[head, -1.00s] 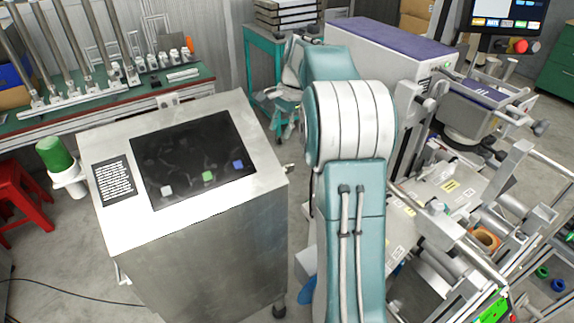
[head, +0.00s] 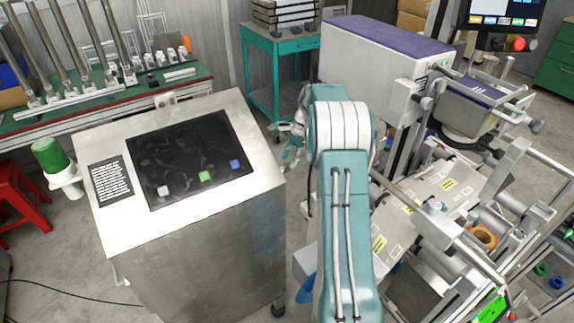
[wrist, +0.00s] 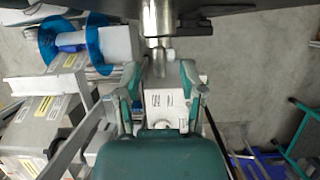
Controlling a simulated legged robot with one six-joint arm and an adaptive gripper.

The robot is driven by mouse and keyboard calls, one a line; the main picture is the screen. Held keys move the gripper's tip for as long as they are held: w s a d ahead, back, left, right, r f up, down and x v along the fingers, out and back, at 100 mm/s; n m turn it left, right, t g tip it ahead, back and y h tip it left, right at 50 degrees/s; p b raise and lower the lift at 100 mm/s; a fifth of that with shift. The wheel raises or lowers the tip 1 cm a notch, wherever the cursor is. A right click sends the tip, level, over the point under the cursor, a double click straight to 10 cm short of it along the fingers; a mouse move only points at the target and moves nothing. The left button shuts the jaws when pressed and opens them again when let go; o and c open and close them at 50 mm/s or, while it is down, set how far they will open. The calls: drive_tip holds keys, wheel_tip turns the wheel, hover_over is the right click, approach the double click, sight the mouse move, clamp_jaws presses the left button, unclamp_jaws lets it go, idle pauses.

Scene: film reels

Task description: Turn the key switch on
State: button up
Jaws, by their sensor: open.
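The console (head: 190,240) is a metal cabinet with a dark sloping screen, at left centre in the head view. My gripper (head: 291,150) is just beyond its right side there, small and partly behind my arm. In the wrist view my gripper (wrist: 159,80) is open, with one green finger on each side. A metal cylinder with a narrow end, which looks like the key switch (wrist: 157,45), points down from the dark edge at the top. Its narrow tip reaches between the fingertips, with gaps on both sides. I cannot make out the key switch in the head view or tell its turn position.
A machine with a purple-topped housing (head: 385,43) and metal rails stands close on the right. A teal cart (head: 275,75) is behind. A green-topped bench (head: 60,118) and red stool (head: 22,190) are at left. The wrist view shows a blue reel (wrist: 48,45).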

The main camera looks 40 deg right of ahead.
sight(288, 168)
drive_tip(key=shift+x, duration=1.25)
clamp_jaws()
drive_tip(key=shift+t, duration=0.4)
drive_tip(key=t, duration=0.3)
drive_tip(key=shift+s+n, duration=0.3)
drive_tip(key=shift+n, duration=0.1)
drive_tip(key=shift+s+f+n+t, duration=0.1)
drive_tip(key=shift+n+t, duration=0.15)
drive_tip(key=shift+t, duration=0.85)
drive_tip(key=shift+s+f+n+t, duration=0.1)
drive_tip(key=shift+n+t, duration=0.15)
drive_tip(key=shift+t, duration=1.15)
